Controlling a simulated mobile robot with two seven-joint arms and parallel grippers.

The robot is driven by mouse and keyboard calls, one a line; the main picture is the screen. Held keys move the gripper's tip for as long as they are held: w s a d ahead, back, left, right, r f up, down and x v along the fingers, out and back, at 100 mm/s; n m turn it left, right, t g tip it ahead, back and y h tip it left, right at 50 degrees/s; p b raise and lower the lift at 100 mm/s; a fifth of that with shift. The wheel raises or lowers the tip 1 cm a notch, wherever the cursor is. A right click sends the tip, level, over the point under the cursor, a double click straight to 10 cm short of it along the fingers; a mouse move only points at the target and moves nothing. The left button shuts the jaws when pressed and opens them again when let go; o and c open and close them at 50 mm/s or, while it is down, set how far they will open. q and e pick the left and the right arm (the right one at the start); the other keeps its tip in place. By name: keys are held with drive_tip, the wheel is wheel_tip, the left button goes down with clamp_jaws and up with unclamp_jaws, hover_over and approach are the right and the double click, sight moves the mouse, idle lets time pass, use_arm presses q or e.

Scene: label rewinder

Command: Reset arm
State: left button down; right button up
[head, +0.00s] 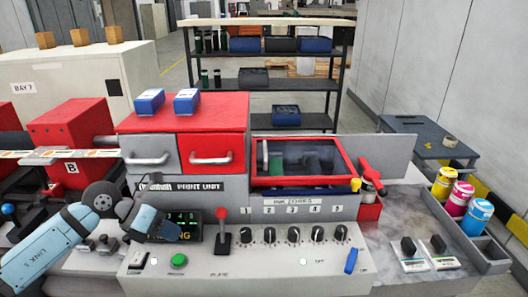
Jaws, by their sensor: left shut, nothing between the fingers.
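My left arm comes in from the lower left in light blue and dark grey. My left gripper (168,231) is shut and empty, in front of the print unit (205,188) and partly over its small dark display with green and yellow text (187,219). Whether it touches the panel I cannot tell. To its right a red-knobbed lever (221,226) stands upright on the white control panel. A green button (178,261) is below the gripper. My right gripper is not in view.
Several black knobs (294,235) and a blue switch (351,260) line the panel. Two blue boxes (150,102) (187,101) lie on the red-topped cabinet. A windowed red-framed lid (304,186) is at centre. Coloured ink cans (461,198) stand at right.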

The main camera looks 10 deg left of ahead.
use_arm(q)
drive_tip(key=s+d+r+n+t+h, duration=0.2)
drive_tip(key=d+r+n+t+h, duration=0.5)
drive_tip(key=d+t, duration=0.15)
drive_tip(key=s+a+f+n+t+y, duration=0.1)
drive_tip(key=s+a+f+n+y, duration=0.3)
drive_tip(key=n+y, duration=0.75)
drive_tip(key=s+a+f+n+t+y, duration=0.15)
drive_tip(key=a+f+n+y, duration=0.4)
drive_tip(key=n, duration=1.05)
drive_tip(key=s+d+f+n+g+h, duration=0.1)
drive_tip(key=s+d+f+n+g, duration=0.15)
drive_tip(key=s+f+g, duration=0.5)
drive_tip(key=s+d+f+n+g+h, duration=0.1)
drive_tip(key=s+d+f+g, duration=0.3)
drive_tip(key=s, duration=0.6)
drive_tip(key=w+d+f+t+h, duration=0.1)
drive_tip(key=w+d+f+t, duration=0.1)
drive_tip(key=f, duration=0.2)
drive_tip(key=w+d+f+t+h, duration=0.1)
drive_tip(key=w+d+f+t, duration=0.1)
drive_tip(key=f, duration=0.3)
drive_tip(key=w+d+f+m+t, duration=0.1)
drive_tip(key=w+d+f+t, duration=0.1)
drive_tip(key=f+t, duration=0.1)
drive_tip(key=shift+w+d+f+t+h, duration=0.15)
drive_tip(key=shift+f+t+h, duration=0.25)
drive_tip(key=shift+f, duration=0.3)
